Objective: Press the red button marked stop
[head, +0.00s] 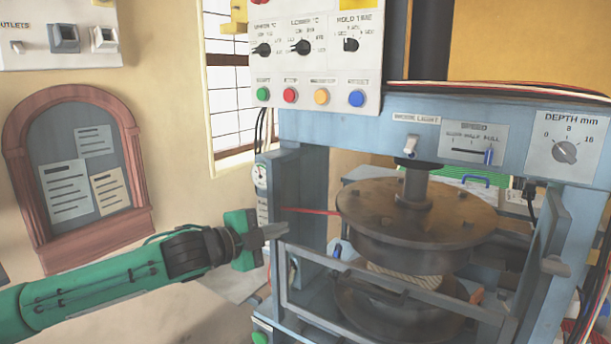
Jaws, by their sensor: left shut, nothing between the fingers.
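The red button (290,96) is on the white control panel (318,67), in a row between a green button (263,94) on its left and a yellow one (321,97) and a blue one (357,98) on its right. The small labels above the buttons are too blurred to read. My left gripper (284,231) is shut and empty, well below the buttons, beside the left side of the blue press frame. Its arm comes in from the lower left. My right gripper is not in view.
The blue press (345,129) holds round dark plates (417,212) behind a grey front guard frame (385,302). A gauge (260,176) sits on its left post. Three dials are above the buttons. A notice board (82,165) hangs on the left wall. Open space lies left of the panel.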

